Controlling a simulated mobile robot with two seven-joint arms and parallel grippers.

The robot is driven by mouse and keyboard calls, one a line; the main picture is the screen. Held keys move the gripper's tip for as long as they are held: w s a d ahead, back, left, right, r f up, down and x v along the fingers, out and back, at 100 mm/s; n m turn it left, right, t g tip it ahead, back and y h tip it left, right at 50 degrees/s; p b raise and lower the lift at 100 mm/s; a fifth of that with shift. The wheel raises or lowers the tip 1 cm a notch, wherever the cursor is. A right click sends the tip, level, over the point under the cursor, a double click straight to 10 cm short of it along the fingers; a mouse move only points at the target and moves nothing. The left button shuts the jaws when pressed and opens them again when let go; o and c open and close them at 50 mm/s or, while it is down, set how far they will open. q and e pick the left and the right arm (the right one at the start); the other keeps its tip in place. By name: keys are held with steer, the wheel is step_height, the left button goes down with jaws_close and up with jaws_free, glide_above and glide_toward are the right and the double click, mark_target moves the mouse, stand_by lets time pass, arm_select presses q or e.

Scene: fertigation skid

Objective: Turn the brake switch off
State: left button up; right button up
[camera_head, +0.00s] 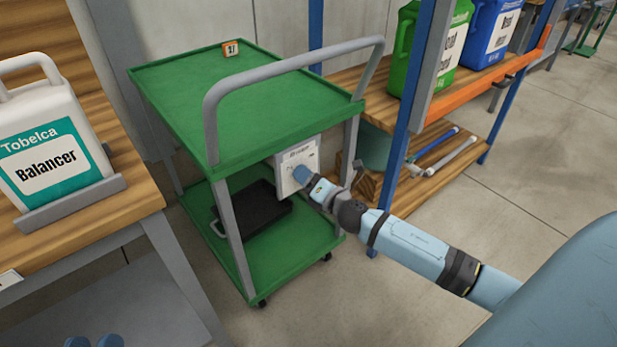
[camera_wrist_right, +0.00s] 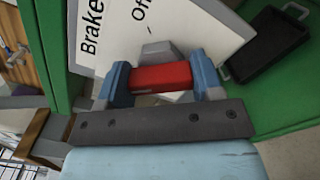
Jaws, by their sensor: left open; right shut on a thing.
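The brake switch panel is a white plate (camera_head: 298,156) under the near right end of the green cart's top shelf. In the right wrist view the plate (camera_wrist_right: 190,25) shows the words "Brake" and "Off". A red switch handle (camera_wrist_right: 160,77) stands out in front of it, with a grey part behind. My right gripper (camera_wrist_right: 162,78) is shut on the red handle, one blue finger on each side. In the head view my right gripper (camera_head: 302,174) covers the switch. My left gripper (camera_head: 94,342) is open and empty at the bottom left edge, fingertips only.
The green cart (camera_head: 185,95) has a grey push handle (camera_head: 290,68) above and a black tray (camera_head: 262,222) on its lower shelf. A wooden bench with a white Balancer jug (camera_head: 50,140) stands left. A rack with green (camera_head: 400,60) and blue jugs (camera_head: 487,32) stands right.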

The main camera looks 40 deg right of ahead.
steer(key=m+p, duration=0.1)
steer(key=m, duration=0.2)
steer(key=m+p, duration=0.1)
steer(key=m, duration=0.2)
steer(key=shift+r, duration=0.1)
steer(key=shift+m+p, duration=0.4)
steer(key=shift+p, duration=0.05)
steer(key=m+p, duration=0.3)
steer(key=m, duration=0.1)
steer(key=shift+m, duration=0.3)
steer(key=m+p, duration=0.3)
steer(key=shift+m+p, duration=0.3)
steer(key=shift+m, duration=0.1)
arm_select(q)
steer(key=s+a+f+g+y, duration=0.2)
steer(key=a+f+g+y, duration=0.3)
steer(key=f, duration=0.4)
steer(key=shift+s+a+n+p, duration=0.25)
steer(key=shift+a+n+p, duration=0.05)
steer(key=shift+p, duration=0.15)
arm_select(e)
steer(key=shift+m, duration=0.6)
arm_select(q)
steer(key=shift+f, duration=0.15)
arm_select(e)
steer(key=shift+f+m, duration=0.25)
steer(key=shift+m, duration=0.05)
